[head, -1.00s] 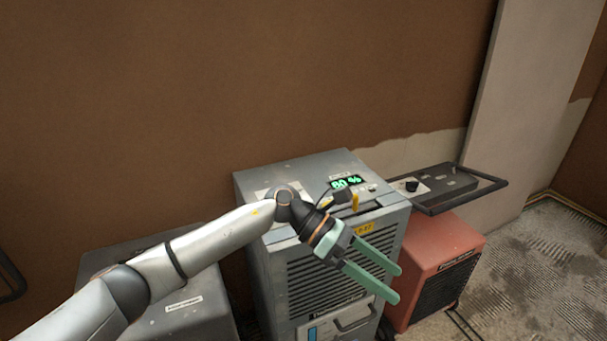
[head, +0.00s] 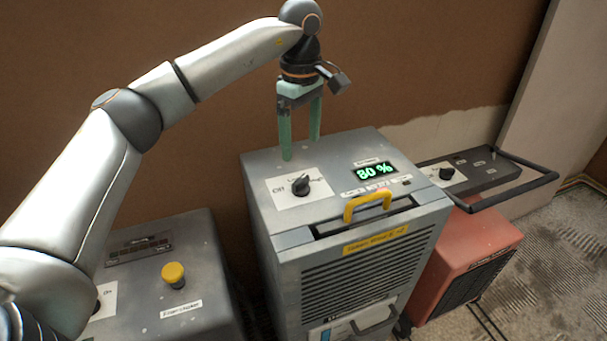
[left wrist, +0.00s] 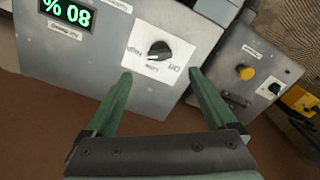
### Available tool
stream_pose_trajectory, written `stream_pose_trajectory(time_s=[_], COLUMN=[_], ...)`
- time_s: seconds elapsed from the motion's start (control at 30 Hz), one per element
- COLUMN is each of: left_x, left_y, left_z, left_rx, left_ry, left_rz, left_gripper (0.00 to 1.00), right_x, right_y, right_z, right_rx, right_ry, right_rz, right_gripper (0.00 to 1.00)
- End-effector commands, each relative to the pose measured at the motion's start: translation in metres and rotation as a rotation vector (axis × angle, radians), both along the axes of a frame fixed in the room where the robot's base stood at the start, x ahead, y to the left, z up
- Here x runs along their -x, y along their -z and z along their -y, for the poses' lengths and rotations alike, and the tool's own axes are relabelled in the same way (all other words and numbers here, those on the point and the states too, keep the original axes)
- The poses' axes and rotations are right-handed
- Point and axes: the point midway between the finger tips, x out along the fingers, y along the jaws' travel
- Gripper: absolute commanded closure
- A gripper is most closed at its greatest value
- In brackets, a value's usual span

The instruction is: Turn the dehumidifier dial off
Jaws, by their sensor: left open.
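The dehumidifier (head: 350,270) is a grey cabinet with a green 80 % display (head: 374,171) and a yellow handle on top. Its black dial (head: 300,186) sits on a white plate at the top left, with Off marked at the plate's left side. The dial also shows in the left wrist view (left wrist: 159,50), between and beyond my fingertips. My left gripper (head: 301,150) is open and empty, fingers pointing down, behind the dial and apart from it. My right gripper is not in view.
A grey box with a yellow button (head: 173,274) stands at the left. A red heater (head: 470,262) stands at the right, below a panel with another black knob (head: 446,174) and a black rail. The brown wall is close behind the dehumidifier.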

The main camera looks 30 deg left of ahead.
Motion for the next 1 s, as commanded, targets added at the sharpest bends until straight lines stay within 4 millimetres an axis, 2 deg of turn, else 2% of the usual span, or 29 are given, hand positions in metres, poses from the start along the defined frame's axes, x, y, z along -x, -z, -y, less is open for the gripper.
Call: stream_pose_trajectory(time_s=[0.03,0.2,0.43,0.6,0.9,1.0], left_x=[0.001,0.001,0.001,0.000,0.000,0.000], left_y=[0.013,0.049,0.085,0.097,0.098,0.098], left_z=[-0.001,0.000,0.000,0.001,0.001,0.001], left_rx=[-0.001,0.001,0.003,0.003,0.003,0.003], left_ry=[0.000,0.001,-0.001,-0.001,-0.001,-0.001], left_rz=[-0.005,-0.005,-0.003,-0.001,0.000,0.000], left_gripper=[0.10,0.10,0.10,0.10,0.10,0.21], right_x=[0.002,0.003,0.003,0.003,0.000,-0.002], right_y=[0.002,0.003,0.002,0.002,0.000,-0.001], right_z=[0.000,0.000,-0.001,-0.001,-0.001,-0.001], right_rx=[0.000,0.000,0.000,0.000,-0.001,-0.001], right_ry=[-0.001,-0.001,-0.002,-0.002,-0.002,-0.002], right_rz=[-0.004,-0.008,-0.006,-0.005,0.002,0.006], right_gripper=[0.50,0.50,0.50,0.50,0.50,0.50])
